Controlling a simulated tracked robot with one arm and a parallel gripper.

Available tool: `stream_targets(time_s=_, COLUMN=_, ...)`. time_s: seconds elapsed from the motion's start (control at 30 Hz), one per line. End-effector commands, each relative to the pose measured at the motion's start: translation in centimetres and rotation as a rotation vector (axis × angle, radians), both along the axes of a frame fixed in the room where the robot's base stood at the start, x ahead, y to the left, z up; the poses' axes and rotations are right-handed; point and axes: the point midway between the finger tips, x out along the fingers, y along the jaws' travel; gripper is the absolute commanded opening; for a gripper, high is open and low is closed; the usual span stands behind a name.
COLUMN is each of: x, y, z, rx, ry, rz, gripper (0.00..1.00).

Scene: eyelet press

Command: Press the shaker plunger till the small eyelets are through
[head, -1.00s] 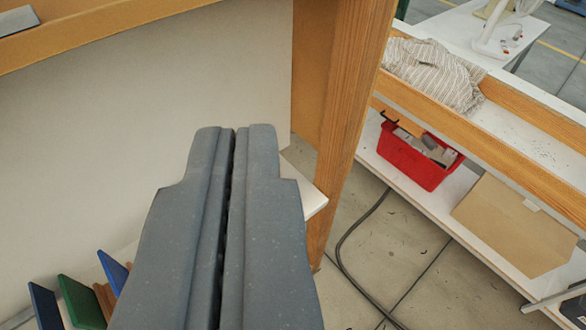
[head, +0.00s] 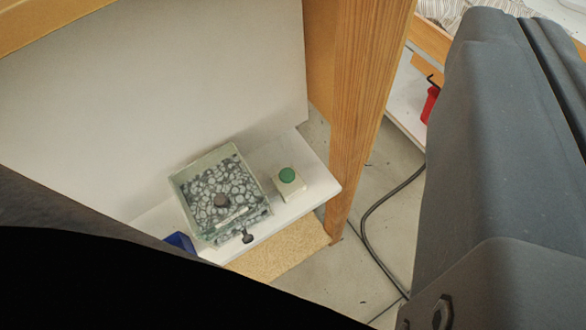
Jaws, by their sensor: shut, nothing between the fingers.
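A pale green square tray (head: 178,186) full of grey, ring-like pieces sits on a low white shelf. A round brown knob (head: 221,200) stands among the pieces. A dark knob (head: 247,237) sticks out at the tray's near side. A green round button (head: 287,175) tops a small cream box (head: 290,190) just right of the tray. I cannot tell which of these is the shaker plunger. My gripper (head: 512,18) is shut and empty, large at the right of the view, apart from the tray and the button.
A wooden post (head: 365,110) stands right of the shelf (head: 318,178), with a white panel (head: 150,90) behind. A blue piece (head: 180,241) shows left of the tray. A dark cable (head: 385,195) lies on the floor. A red bin (head: 430,103) is partly hidden by my gripper.

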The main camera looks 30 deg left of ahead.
Motion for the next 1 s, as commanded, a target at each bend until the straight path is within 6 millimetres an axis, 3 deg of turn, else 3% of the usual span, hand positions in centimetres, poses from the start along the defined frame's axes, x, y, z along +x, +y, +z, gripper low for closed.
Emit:
stream_targets(time_s=0.17, x=0.8, y=0.3, z=-0.8, rx=0.013, ry=0.013, rz=0.008, gripper=0.00)
stream_targets(time_s=0.27, x=2.9, y=1.2, z=-3.0, rx=0.047, ry=0.049, rz=0.027, gripper=0.00)
stream_targets(time_s=0.37, x=6.0, y=2.7, z=-6.6, rx=0.103, ry=0.104, rz=0.054, gripper=0.00)
stream_targets(time_s=0.5, x=10.7, y=4.9, z=-13.2, rx=0.199, ry=0.204, rz=0.089, gripper=0.00)
stream_targets(time_s=0.7, x=15.9, y=9.3, z=-23.2, rx=0.328, ry=0.350, rz=0.113, gripper=0.00)
stream_targets(time_s=1.0, x=20.1, y=15.7, z=-38.2, rx=0.483, ry=0.563, rz=0.099, gripper=0.00)
